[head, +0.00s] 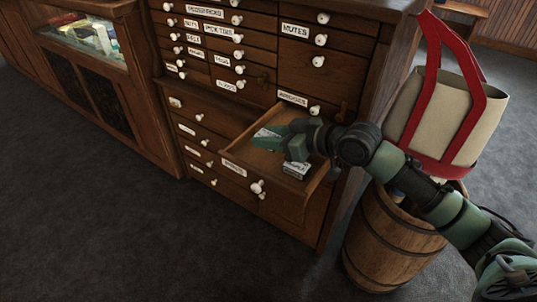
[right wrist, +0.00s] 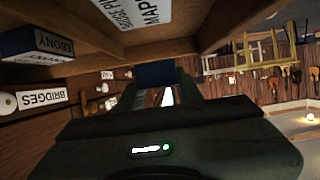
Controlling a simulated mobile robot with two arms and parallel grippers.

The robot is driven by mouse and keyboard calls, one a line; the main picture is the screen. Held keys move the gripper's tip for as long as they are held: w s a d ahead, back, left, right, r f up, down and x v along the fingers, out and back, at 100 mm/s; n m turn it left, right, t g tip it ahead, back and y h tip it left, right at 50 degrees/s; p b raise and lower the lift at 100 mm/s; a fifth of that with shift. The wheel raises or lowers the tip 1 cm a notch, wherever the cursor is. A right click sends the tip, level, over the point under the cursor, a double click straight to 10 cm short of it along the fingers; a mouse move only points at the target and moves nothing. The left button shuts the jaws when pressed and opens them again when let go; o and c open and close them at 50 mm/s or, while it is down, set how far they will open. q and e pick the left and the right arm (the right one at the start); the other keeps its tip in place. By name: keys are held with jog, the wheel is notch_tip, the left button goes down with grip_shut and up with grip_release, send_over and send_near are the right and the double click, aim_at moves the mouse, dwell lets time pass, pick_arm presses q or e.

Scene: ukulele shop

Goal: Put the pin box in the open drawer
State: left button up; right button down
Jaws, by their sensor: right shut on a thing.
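The open drawer (head: 233,172) juts out from the wooden cabinet. My right gripper (head: 292,142) is inside it, reaching in from the right. It is shut on a small dark box, the pin box (head: 268,137), at its fingertips, low in the drawer; its white-labelled face shows in the head view. I cannot tell whether it touches the floor. Another box with a white label (head: 295,170) sits near the drawer's front right side. My left gripper is not in view.
A wooden barrel (head: 385,245) stands right of the drawer, with a red-framed cream object (head: 437,110) above it. A glass display case (head: 85,35) is at the left. The grey floor in front is clear. A box marked EBONY (right wrist: 38,46) shows in the right wrist view.

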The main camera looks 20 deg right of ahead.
aim_at(268, 158)
jog(key=shift+f, duration=0.7)
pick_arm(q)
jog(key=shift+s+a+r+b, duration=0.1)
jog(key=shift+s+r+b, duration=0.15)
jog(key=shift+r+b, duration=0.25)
pick_arm(e)
jog(key=shift+f, duration=1.7)
jog(key=c, duration=0.9)
grip_release()
jog(key=shift+f, duration=0.15)
jog(key=shift+c, duration=0.2)
